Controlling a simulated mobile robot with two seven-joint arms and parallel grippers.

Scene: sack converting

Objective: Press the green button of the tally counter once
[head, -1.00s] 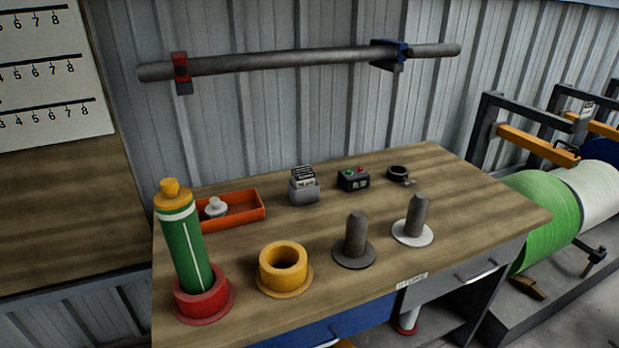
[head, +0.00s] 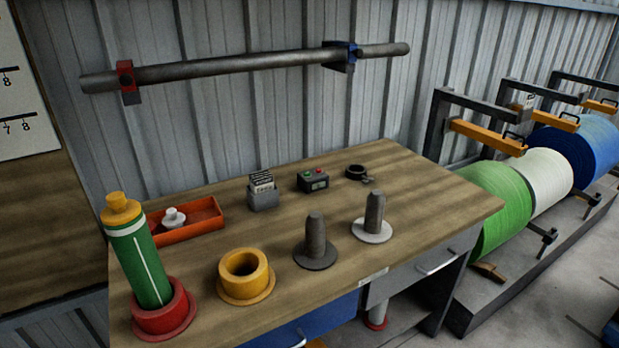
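The tally counter (head: 313,181) is a small dark box near the back of the wooden workbench (head: 345,253). It has a small display on its front. A green button (head: 319,172) and a red button (head: 308,172) show on its top. The green one is on the right. The display's digits are too small to read. Neither of my grippers is in view.
A grey card holder (head: 263,197) stands left of the counter and a dark ring clamp (head: 357,172) right of it. In front stand two grey pegs (head: 315,237) (head: 375,211), a yellow ring holder (head: 245,279) and a green bottle (head: 139,255) in a red holder.

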